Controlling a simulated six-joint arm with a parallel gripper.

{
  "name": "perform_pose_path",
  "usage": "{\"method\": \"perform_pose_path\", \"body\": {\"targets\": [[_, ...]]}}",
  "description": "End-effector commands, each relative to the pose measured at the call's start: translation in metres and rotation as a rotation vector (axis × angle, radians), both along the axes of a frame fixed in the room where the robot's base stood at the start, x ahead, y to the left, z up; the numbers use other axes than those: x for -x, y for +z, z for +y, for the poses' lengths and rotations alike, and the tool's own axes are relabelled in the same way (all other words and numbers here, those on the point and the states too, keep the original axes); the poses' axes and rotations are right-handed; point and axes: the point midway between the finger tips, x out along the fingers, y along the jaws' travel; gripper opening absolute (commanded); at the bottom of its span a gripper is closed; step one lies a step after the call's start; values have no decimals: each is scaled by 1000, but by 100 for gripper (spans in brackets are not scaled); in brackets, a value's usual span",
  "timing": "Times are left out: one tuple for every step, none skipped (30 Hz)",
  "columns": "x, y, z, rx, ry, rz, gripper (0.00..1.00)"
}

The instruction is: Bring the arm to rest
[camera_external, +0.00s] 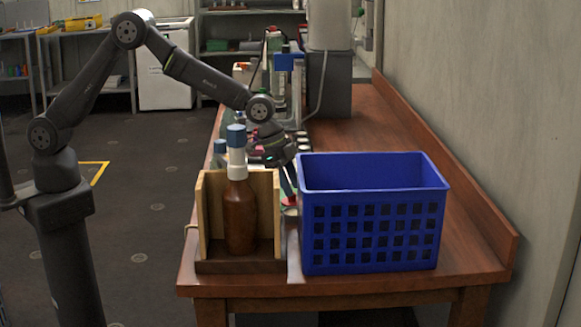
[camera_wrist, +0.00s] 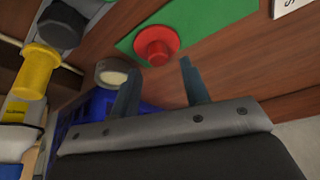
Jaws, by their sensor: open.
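My gripper (camera_wrist: 157,90) shows in the wrist view with its two dark fingers spread apart. It is open and nothing is between the fingers. In the external view my arm reaches over the wooden table (camera_external: 385,120), bent downward behind the wooden holder and the blue crate. The fingertips there are partly hidden by these things. In the wrist view a red round knob (camera_wrist: 156,45) on a green plate (camera_wrist: 195,22) lies just beyond the fingertips, apart from them.
A blue crate (camera_external: 372,172) stands at the table's front. Left of it, a wooden holder (camera_external: 205,215) contains a brown bottle (camera_external: 240,215) with a blue cap. In the wrist view, a yellow part (camera_wrist: 36,72) and a roll of tape (camera_wrist: 112,74) lie nearby. The table's right side is clear.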

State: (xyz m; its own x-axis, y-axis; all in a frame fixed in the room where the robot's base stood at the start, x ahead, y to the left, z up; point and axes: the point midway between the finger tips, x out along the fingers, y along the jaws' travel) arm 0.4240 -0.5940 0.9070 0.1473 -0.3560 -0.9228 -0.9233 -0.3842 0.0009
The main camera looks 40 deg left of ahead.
Motion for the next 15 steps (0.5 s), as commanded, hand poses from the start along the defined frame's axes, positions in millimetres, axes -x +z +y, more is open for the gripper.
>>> {"method": "perform_pose_path", "body": {"targets": [[0, 3, 0, -1, 0, 0, 42], [0, 4, 0, -1, 0, 0, 42], [0, 5, 0, -1, 0, 0, 42], [0, 6, 0, -1, 0, 0, 42], [0, 7, 0, -1, 0, 0, 42], [0, 7, 0, -1, 1, 1, 42], [0, 7, 0, -1, 1, 1, 42], [0, 7, 0, -1, 1, 1, 42], [0, 7, 0, -1, 1, 1, 42], [0, 7, 0, -1, 1, 1, 42], [0, 7, 0, -1, 0, 0, 42], [0, 7, 0, -1, 0, 0, 42], [0, 7, 0, -2, 0, 1, 42], [0, 6, 1, -2, 0, 1, 42], [0, 5, 1, -2, 0, 1, 42]]}}
